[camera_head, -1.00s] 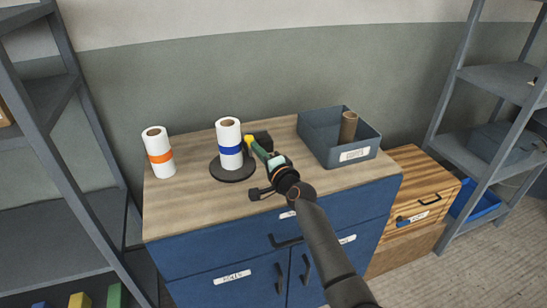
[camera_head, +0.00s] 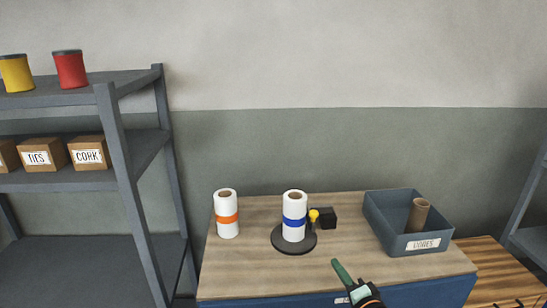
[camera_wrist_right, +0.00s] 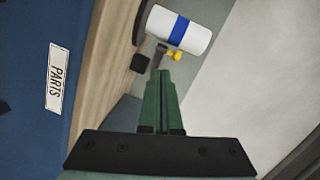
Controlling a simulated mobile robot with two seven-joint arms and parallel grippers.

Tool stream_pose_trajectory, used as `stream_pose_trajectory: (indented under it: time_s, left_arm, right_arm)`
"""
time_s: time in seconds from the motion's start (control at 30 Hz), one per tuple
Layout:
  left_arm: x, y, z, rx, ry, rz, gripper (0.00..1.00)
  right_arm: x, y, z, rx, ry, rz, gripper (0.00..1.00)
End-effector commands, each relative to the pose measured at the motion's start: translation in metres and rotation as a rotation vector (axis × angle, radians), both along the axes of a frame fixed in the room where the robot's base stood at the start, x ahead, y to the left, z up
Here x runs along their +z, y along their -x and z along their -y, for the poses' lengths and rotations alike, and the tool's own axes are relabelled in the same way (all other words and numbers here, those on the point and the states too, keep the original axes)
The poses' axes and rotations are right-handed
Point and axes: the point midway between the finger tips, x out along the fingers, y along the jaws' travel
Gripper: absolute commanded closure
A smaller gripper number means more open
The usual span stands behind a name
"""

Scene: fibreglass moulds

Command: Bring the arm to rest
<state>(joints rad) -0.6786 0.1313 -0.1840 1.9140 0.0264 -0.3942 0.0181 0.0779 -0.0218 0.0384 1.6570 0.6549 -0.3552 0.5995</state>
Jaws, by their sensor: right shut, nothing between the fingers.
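My right gripper (camera_head: 340,267) shows at the bottom of the head view, over the front part of the wooden cabinet top (camera_head: 240,270). Its green fingers are together with nothing between them; they also show in the right wrist view (camera_wrist_right: 160,80). A white roll with a blue band (camera_head: 294,218) stands upright on a round dark base (camera_head: 276,240), apart from the gripper. A small black block with a yellow knob (camera_head: 323,217) is beside the roll. My left gripper is in neither view.
A white roll with an orange band (camera_head: 227,214) stands at the left of the top. A grey bin (camera_head: 380,220), labelled "CORES", holds a brown tube (camera_head: 418,214) at the right. A grey shelf (camera_head: 118,140) with boxes and cans stands at the left. The front left of the top is clear.

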Motion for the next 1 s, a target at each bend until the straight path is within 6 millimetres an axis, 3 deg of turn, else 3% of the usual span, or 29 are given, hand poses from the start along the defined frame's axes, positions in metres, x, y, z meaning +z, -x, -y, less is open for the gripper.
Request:
stream_pose_trajectory:
  time_s: [0.03,0.1,0.3,0.5,0.6,0.7,1.0]
  left_arm:
    - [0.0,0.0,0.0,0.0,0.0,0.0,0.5]
    - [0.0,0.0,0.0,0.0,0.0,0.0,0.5]
    - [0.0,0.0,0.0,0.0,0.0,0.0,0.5]
    - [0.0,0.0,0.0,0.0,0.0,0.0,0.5]
    - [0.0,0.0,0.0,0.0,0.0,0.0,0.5]
    - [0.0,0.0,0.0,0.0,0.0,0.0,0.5]
    - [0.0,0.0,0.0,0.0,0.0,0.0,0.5]
  right_arm:
    - [-0.029,0.021,-0.002,0.018,0.097,-0.044,1.0]
    - [-0.065,0.053,-0.006,0.057,0.261,-0.098,1.0]
    - [-0.152,0.163,-0.018,0.25,0.739,-0.23,1.0]
    - [-0.195,0.256,-0.027,0.462,1.071,-0.287,1.0]
    - [-0.203,0.283,-0.03,0.531,1.16,-0.294,1.0]
    - [-0.207,0.295,-0.031,0.564,1.201,-0.295,1.0]
    - [-0.207,0.296,-0.032,0.568,1.205,-0.295,1.0]
